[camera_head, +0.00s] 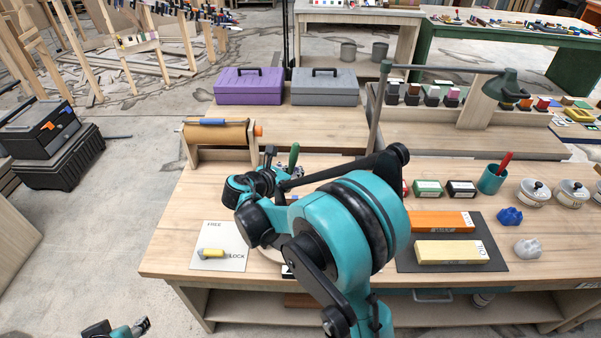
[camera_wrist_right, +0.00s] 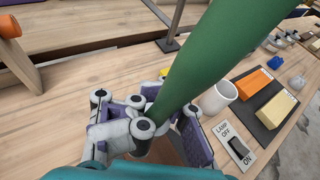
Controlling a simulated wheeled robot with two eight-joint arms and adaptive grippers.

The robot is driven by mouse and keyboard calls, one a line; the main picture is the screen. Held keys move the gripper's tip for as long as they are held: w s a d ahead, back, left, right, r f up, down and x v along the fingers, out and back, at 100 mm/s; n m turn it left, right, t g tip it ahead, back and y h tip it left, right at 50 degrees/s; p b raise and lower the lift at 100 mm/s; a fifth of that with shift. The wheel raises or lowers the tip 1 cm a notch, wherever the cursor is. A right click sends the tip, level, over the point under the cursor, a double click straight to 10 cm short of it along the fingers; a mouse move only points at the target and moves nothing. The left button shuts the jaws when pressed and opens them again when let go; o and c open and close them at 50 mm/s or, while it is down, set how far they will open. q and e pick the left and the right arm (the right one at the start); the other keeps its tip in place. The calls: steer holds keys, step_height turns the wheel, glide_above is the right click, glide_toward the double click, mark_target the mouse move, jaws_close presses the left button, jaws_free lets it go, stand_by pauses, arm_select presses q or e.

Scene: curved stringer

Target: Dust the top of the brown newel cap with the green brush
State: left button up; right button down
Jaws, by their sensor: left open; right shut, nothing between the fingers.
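The green brush handle (camera_head: 294,154) shows beside my right gripper (camera_head: 270,165) in the head view. It fills the upper middle of the right wrist view (camera_wrist_right: 215,50), narrowing toward the fingers. My right gripper (camera_wrist_right: 155,125) has its jaws shut; the handle's narrow end lies at the fingers, but I cannot see a grip around it. The bristles are hidden. A brown surface (camera_wrist_right: 168,152) shows below the fingers; I cannot tell whether it is the newel cap, which I cannot make out in the head view. My left gripper (camera_head: 142,327) is open and empty at the bottom left, off the bench.
The wooden bench (camera_head: 190,190) holds a white card with a yellow-handled piece (camera_head: 213,253), a roll stand (camera_head: 215,135), and two sharpening blocks (camera_head: 450,252) on a dark mat. A white mug (camera_wrist_right: 217,97) and lamp switch (camera_wrist_right: 238,148) are close right of the handle. A desk lamp (camera_head: 505,85) stands behind.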

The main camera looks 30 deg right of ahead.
step_height(320, 180, up, 4)
steer(key=p, duration=0.3)
steer(key=shift+w+d+r, duration=0.1)
steer(key=shift+r, duration=0.05)
stand_by(0.4)
